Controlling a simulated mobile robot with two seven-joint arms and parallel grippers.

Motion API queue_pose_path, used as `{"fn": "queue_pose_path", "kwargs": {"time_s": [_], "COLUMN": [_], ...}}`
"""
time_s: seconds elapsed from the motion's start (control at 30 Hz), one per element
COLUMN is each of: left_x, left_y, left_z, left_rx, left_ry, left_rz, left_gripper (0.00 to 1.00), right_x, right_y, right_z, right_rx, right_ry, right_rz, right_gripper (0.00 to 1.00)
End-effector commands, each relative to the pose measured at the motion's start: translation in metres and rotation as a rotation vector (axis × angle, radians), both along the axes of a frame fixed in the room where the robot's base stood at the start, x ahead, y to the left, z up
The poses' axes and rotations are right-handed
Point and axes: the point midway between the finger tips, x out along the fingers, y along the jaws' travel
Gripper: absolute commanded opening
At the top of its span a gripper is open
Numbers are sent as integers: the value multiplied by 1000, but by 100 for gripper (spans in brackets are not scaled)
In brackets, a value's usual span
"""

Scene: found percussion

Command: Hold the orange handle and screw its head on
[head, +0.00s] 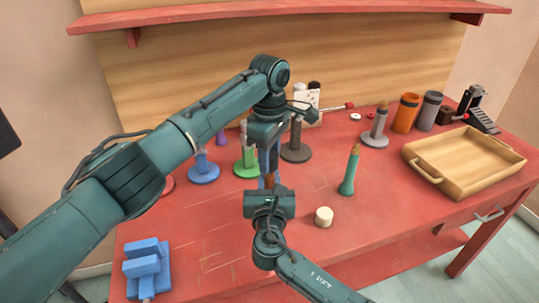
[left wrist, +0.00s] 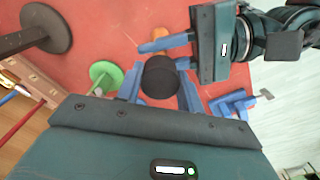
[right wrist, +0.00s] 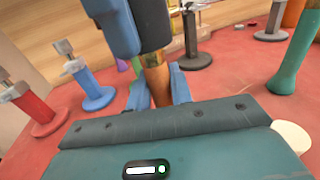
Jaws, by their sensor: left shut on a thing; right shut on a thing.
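The orange-brown handle (right wrist: 157,82) stands roughly upright between the fingers of my right gripper (right wrist: 155,92), which is shut on it. A dark round head (left wrist: 160,77) is held between the blue fingers of my left gripper (left wrist: 160,84), which is shut on it. In the right wrist view the dark head (right wrist: 152,25) sits directly above the handle and seems to meet its top. I cannot tell how far it is threaded. In the head view my left gripper (head: 268,160) is above my right gripper (head: 269,183), and they largely hide both parts.
A blue stand (head: 204,172), a green stand (head: 246,168) and a dark grey stand (head: 296,150) are behind the grippers. A green handle (head: 350,172) and a cream cylinder (head: 324,216) are to the right. A wooden tray (head: 480,178) lies further right. The red table's front middle is bare.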

Motion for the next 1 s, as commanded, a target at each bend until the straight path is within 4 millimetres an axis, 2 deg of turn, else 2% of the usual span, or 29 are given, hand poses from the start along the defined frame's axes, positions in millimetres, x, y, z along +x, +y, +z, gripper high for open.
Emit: {"fn": "queue_pose_path", "kwargs": {"time_s": [0.17,1.0], "left_x": [0,0], "left_y": [0,0], "left_z": [0,-2], "left_rx": [-1,-2], "left_ry": [0,0], "left_rz": [-160,-2031], "left_gripper": [10,10], "right_x": [0,0], "right_y": [0,-1], "right_z": [0,0], "right_rx": [0,0], "right_ry": [1,1], "right_rz": [-1,-1], "right_gripper": [0,0]}}
